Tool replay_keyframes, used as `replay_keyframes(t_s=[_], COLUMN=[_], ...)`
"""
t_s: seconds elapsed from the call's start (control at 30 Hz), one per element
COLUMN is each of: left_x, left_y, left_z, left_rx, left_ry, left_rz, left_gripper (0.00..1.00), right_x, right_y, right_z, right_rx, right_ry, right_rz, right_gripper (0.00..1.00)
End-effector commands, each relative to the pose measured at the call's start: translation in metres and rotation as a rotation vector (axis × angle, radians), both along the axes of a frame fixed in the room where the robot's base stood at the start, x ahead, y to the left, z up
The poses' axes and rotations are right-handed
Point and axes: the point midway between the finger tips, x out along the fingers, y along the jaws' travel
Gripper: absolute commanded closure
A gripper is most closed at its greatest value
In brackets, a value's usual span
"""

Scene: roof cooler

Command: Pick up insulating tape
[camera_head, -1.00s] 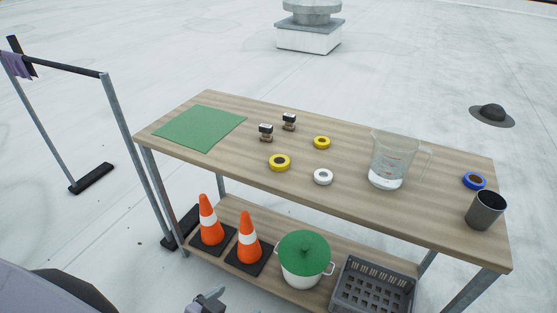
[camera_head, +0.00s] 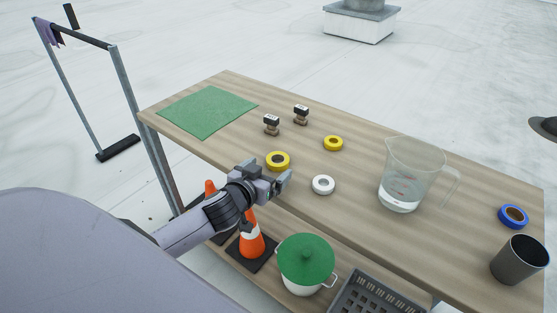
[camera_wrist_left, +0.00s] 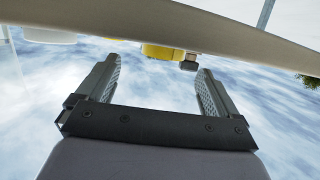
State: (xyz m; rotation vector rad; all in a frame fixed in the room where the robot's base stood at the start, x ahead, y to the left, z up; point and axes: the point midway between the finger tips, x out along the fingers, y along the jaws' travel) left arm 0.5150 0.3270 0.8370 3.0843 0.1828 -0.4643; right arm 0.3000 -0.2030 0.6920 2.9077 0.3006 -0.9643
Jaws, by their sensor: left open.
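Several tape rolls lie flat on the wooden table: a yellow one (camera_head: 277,161) near the front edge, a smaller yellow one (camera_head: 333,143) farther back, a white one (camera_head: 323,185), and a blue one (camera_head: 513,216) at the right. My left gripper (camera_head: 284,181) is open and empty at the table's front edge, just in front of the nearer yellow roll and left of the white one. In the left wrist view, a yellow thing (camera_wrist_left: 160,52) shows between the open fingers, partly hidden by a wooden band. My right gripper is not in view.
Two small stamp-like objects (camera_head: 271,125) (camera_head: 301,115) and a green mat (camera_head: 208,112) are at the left. A clear measuring jug (camera_head: 412,180) and a dark cup (camera_head: 519,259) stand at the right. Cones (camera_head: 250,239), a green-lidded pot (camera_head: 306,260) and a grey crate (camera_head: 372,296) are below.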

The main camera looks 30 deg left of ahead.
Motion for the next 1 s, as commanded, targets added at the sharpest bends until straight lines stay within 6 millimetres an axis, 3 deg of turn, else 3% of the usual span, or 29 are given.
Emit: replay_keyframes(t_s=[0.4,0.73,0.77,0.9,0.93,1.0], left_x=[0.042,0.046,0.046,0.046,0.046,0.046], left_y=[0.010,0.010,0.010,0.010,0.010,0.010], left_z=[-0.010,-0.011,-0.011,-0.011,-0.011,-0.011], left_rx=[0.001,0.000,-0.001,0.000,0.000,0.000], left_ry=[0.001,0.001,0.001,0.001,0.001,0.001], left_rz=[0.000,-0.001,-0.001,-0.001,-0.001,-0.001], left_gripper=[0.06,0.06,0.12,0.58,0.65,0.65], right_x=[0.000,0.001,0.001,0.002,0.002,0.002], right_y=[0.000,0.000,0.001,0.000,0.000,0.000], right_z=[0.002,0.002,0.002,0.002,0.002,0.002], right_rx=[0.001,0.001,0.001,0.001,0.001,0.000], right_ry=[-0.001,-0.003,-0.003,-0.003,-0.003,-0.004], right_rz=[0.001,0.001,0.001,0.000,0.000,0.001], right_gripper=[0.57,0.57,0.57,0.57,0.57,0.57])
